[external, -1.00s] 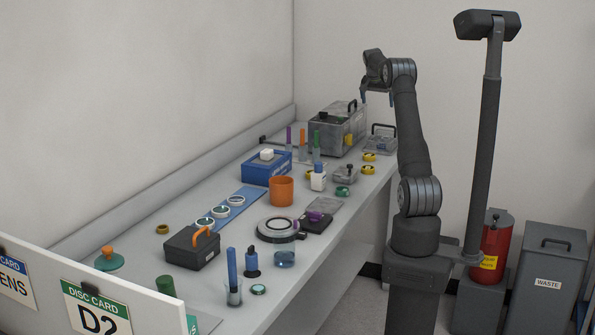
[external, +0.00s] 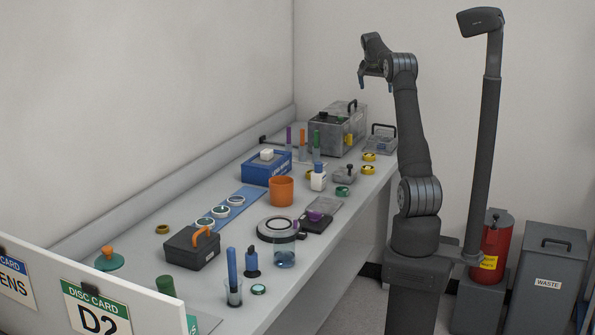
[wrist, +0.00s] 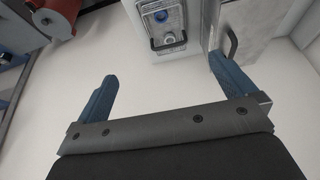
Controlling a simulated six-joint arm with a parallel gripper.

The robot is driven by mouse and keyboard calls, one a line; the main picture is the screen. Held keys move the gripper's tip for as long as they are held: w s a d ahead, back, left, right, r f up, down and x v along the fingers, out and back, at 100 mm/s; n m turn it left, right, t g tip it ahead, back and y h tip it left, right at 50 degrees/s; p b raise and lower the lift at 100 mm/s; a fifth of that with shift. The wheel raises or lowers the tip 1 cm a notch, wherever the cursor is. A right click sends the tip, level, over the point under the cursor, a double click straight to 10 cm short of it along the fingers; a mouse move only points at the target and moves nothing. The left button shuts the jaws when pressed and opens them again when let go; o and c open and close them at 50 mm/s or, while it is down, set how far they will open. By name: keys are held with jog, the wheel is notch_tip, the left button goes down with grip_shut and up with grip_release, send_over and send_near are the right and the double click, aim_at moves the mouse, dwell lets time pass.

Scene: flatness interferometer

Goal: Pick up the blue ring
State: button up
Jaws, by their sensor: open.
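I cannot pick out a blue ring for certain in either view. In the external view several light-rimmed discs (external: 220,211) lie on a blue strip on the bench, and a clear jar with a bluish base (external: 285,259) stands near the front edge. My gripper (external: 376,85) is high above the far right end of the bench, well away from these. In the wrist view my gripper (wrist: 161,68) has its two blue fingers wide apart, with nothing between them but pale surface below.
On the bench (external: 130,247) stand a grey metal case (external: 325,138), a blue box (external: 258,171), an orange cup (external: 281,190), a black box with orange handle (external: 190,250) and upright tubes. Yellow rings (external: 369,157) and a green ring (external: 342,191) lie near the right edge.

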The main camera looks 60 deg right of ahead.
dwell(0.3)
jog(key=c, duration=1.3)
jog(key=d+f+n, duration=0.1)
jog(key=d+f, duration=0.2)
jog(key=f, duration=0.4)
jog(key=d+f+n+t, duration=0.1)
jog(key=d+f+n, duration=0.1)
jog(key=f, duration=0.6)
jog(key=s+d+f+n, duration=0.1)
jog(key=d+f, duration=0.4)
jog(key=f, duration=0.2)
jog(key=shift+d+f+t+y, duration=0.1)
jog(key=shift+f+t+y, duration=0.2)
jog(key=shift+f, duration=0.1)
jog(key=shift+n, duration=0.3)
jog(key=shift+x, duration=3.1)
